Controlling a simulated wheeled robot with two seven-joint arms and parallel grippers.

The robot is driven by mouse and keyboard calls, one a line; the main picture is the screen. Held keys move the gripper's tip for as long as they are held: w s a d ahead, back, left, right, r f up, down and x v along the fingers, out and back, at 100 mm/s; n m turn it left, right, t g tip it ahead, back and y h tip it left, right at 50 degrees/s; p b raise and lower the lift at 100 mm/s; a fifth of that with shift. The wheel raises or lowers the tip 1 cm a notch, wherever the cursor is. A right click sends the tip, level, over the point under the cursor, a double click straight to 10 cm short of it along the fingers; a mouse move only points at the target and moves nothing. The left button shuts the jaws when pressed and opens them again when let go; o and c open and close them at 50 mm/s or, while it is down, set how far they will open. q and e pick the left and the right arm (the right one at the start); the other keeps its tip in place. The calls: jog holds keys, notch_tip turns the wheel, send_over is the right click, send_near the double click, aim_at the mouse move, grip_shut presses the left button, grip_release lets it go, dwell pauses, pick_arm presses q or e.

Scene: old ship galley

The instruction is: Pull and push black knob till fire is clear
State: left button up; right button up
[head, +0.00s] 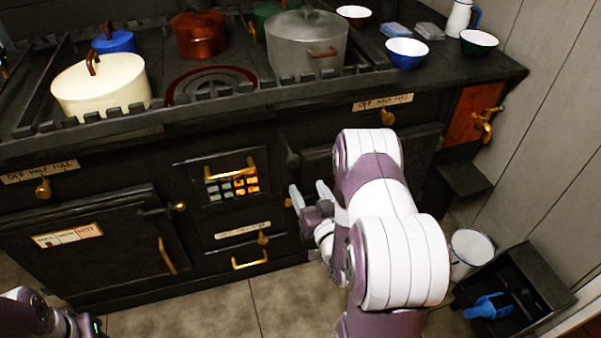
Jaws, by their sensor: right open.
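The black stove has a small firebox window (232,187) at its middle front, with orange glow showing mostly in its right panes. A black knob (291,157) sticks out of the stove front to the right of the window. My right gripper (309,193) is open, its two pale fingers pointing up toward the stove front just below the knob. Nothing shows between the fingers, and they look apart from the knob. Part of my left arm shows at the bottom left corner, but its gripper is out of view.
A cream pot (102,88), a copper pot (201,36) and a grey pot (307,48) stand on the stove top. A brass drawer handle (249,261) sits below the window. A black crate (512,285) with a blue scoop (488,306) and a white bucket (470,251) are at right.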

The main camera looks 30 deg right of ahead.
jog(key=shift+s+a, duration=0.15)
jog(key=shift+s, duration=0.55)
jog(key=shift+c, duration=1.2)
jog(key=shift+s+d+m+g+h+p, duration=0.15)
jog(key=shift+s+d+m+h+p, duration=0.2)
jog(key=shift+d, duration=0.25)
jog(key=shift+s+d+m+g+h+p, duration=0.15)
jog(key=shift+s+d+h+p, duration=0.1)
jog(key=shift+s+d+p, duration=0.25)
jog(key=c, duration=0.5)
jog(key=s+m, duration=0.1)
jog(key=d+m+p, duration=0.1)
jog(key=s+m, duration=0.1)
jog(key=shift+s+d+f+g, duration=0.25)
jog(key=shift+s+f+g, duration=0.05)
jog(key=shift+f, duration=0.05)
grip_shut()
jog(key=m+t+y, duration=0.2)
jog(key=m, duration=1)
send_near(298, 163)
jog(key=w, duration=0.4)
jog(key=w+d, duration=0.1)
jog(key=w, duration=0.1)
jog(key=shift+w+r+b, duration=0.25)
jog(key=shift+w+b, duration=0.05)
jog(key=shift+w, duration=0.1)
